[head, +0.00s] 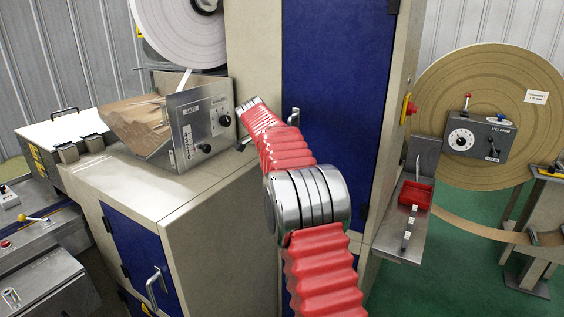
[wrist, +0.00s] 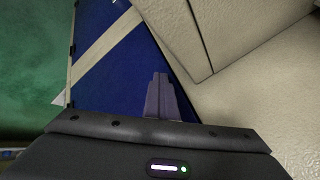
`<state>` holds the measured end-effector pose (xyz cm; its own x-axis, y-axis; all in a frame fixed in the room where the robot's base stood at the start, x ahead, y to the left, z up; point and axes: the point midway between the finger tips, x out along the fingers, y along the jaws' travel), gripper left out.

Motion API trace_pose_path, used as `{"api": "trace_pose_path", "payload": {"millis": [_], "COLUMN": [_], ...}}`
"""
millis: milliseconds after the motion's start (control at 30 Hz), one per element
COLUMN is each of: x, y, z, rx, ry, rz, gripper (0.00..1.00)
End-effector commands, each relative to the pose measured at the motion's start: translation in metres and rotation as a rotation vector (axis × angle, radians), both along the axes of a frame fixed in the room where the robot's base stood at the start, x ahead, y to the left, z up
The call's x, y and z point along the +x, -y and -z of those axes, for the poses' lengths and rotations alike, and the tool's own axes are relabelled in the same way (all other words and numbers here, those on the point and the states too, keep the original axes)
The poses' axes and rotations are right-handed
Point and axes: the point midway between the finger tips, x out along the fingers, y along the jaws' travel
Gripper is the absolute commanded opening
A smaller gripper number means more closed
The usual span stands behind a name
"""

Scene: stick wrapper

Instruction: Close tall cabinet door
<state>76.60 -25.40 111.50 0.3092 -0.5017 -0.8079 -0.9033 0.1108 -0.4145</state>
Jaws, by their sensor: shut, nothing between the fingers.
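The tall cabinet (head: 253,40) stands in the middle of the head view. Its blue door (head: 335,75) spans most of its front, with a metal handle (head: 293,116) near the left edge. The door looks about flush with the frame, but I cannot tell whether a gap is left; my red arm covers its lower left part. In the wrist view the fingers of my gripper (wrist: 160,95) are together and empty, in front of blue panels (wrist: 115,80) split by a beige strip.
A low beige cabinet (head: 190,195) with a blue door (head: 142,262) stands at left, with a metal control box (head: 205,125) on top. Green floor (head: 440,270) shows at lower right.

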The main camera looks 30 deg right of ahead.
Motion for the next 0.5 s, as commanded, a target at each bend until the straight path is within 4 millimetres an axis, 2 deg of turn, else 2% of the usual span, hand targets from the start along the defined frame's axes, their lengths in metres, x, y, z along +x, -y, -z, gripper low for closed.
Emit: {"api": "trace_pose_path", "payload": {"millis": [33, 167, 367, 500], "x": [0.003, 0.003, -0.004, -0.011], "y": [0.015, 0.013, 0.002, -0.013], "z": [-0.002, -0.002, -0.002, -0.003], "rx": [-0.022, -0.021, -0.017, -0.012], "ry": [0.018, 0.016, 0.014, 0.010], "rz": [0.001, 0.000, 0.003, 0.003], "gripper": [0.00, 0.00, 0.00, 0.00]}}
